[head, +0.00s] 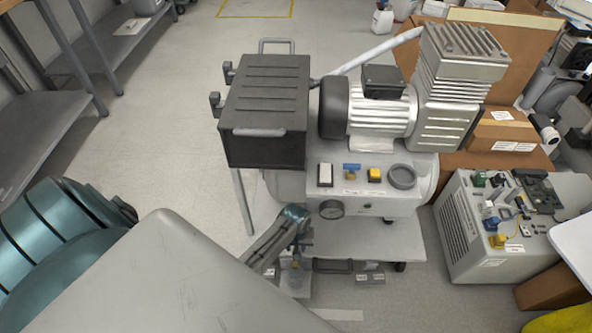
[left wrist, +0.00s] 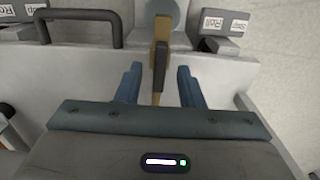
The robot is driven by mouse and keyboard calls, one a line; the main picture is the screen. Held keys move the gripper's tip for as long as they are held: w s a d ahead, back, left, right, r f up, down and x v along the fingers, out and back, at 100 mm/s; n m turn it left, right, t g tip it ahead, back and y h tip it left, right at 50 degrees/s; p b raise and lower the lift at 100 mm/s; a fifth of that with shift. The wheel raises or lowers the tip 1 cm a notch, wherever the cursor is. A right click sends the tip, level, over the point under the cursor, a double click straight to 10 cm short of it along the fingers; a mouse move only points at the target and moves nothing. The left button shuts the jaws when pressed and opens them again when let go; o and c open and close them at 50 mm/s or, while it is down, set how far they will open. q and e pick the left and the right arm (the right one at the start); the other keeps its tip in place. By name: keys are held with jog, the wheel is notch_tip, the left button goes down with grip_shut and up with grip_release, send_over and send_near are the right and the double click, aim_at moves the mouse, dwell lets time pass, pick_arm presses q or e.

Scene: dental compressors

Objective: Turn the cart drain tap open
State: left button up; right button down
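The cart drain tap (left wrist: 161,50) shows in the left wrist view as a brass-coloured piece with a dark lever. The lever points along the picture's vertical, toward my gripper. My left gripper (left wrist: 158,86) is open, with one blue finger on each side of the lever and a visible gap to both. In the head view my left gripper (head: 295,222) is at the front lower left of the compressor tank (head: 412,207); it and my forearm hide most of the tap there. A clear container (head: 296,281) stands below. My right gripper is not in view.
A grey unit (head: 480,240) stands at right. Floor at left is clear.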

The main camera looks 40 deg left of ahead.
pick_arm(q)
jog(key=shift+f, duration=0.3)
grip_shut()
